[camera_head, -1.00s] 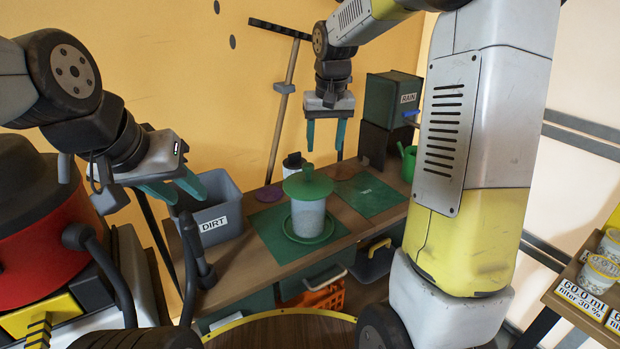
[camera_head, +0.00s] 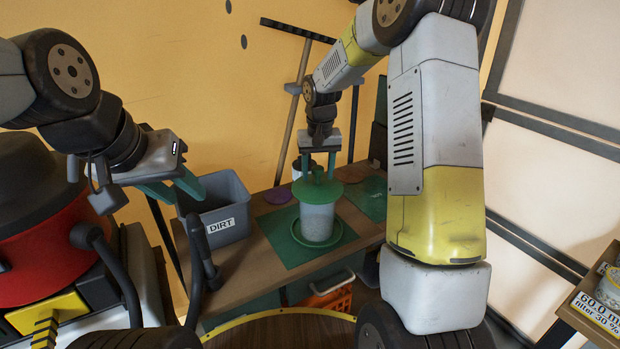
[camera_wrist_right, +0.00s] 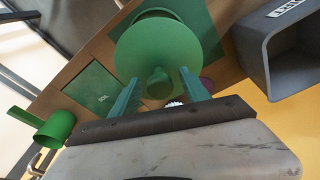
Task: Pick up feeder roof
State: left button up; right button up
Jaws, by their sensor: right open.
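The feeder roof is a green disc (camera_head: 318,189) with a small knob on top. It sits on a pale, clear cylinder, the feeder body (camera_head: 317,222), which stands on a green tray on the table. My right gripper (camera_head: 319,168) is open, pointing down just above the roof, with its fingers on either side of the knob. In the right wrist view the roof (camera_wrist_right: 170,50) fills the top middle, and its knob (camera_wrist_right: 158,84) lies between the two green fingers. Whether the fingers touch it I cannot tell. My left gripper (camera_head: 180,190) is open and empty, left of the grey bin.
A grey bin marked DIRT (camera_head: 220,212) stands on the table left of the feeder. A red and black vacuum (camera_head: 40,210) is at the left. An orange crate (camera_head: 328,298) sits below the table.

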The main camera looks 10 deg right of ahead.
jog(key=shift+c, duration=0.4)
grip_shut()
jog(key=shift+r, duration=0.15)
